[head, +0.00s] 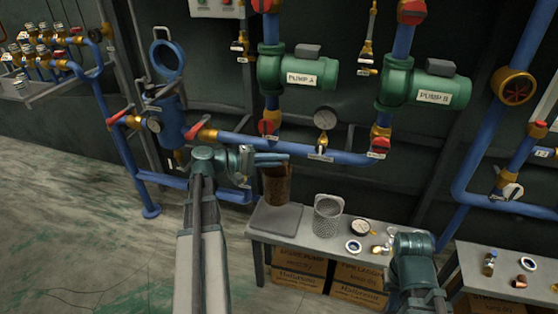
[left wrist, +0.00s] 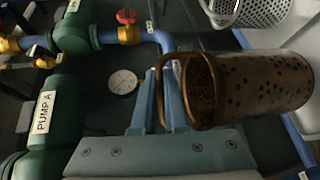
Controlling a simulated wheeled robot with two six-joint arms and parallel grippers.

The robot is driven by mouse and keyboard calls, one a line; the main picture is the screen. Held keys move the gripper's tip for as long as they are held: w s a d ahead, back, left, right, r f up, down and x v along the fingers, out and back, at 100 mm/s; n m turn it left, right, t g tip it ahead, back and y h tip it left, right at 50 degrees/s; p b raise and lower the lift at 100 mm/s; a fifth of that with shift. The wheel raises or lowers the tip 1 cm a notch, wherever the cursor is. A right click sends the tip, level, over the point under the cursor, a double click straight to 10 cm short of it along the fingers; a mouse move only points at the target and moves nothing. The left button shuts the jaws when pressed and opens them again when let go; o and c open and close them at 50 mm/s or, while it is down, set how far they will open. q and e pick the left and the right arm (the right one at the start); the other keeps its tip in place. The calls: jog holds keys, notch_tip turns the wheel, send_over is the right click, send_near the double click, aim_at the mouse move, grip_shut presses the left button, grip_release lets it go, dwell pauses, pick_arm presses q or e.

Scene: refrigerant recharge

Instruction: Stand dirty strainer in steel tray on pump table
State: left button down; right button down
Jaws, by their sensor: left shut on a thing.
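The dirty strainer (head: 277,187) is a brown, perforated cylinder with a wire handle. My left gripper (head: 272,157) is shut on it by that handle; the strainer hangs roughly upright beneath the fingers. In the left wrist view the strainer (left wrist: 258,86) shows its open rim and dark holes, with the handle at the gripper fingers (left wrist: 160,98). The grey steel tray (head: 275,219) lies at the left end of the pump table (head: 345,246), just below the strainer in the picture. My right gripper (head: 412,242) is at the table's right end; its fingers are hidden.
A clean silver strainer (head: 327,216) stands right of the tray. A gauge (head: 362,227) and a ring (head: 353,246) lie further right. Pump A (head: 298,74) and blue pipes (head: 245,145) are behind. Cardboard boxes (head: 298,268) sit under the table.

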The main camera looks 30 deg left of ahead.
pick_arm(q)
jog(key=shift+f+b, duration=4.85)
jog(key=shift+f, duration=0.25)
jog(key=c, duration=1.2)
grip_release()
jog(key=shift+p+v, duration=1.15)
jog(key=shift+v, duration=5.35)
jog(key=shift+r, duration=0.1)
jog(key=o, duration=0.6)
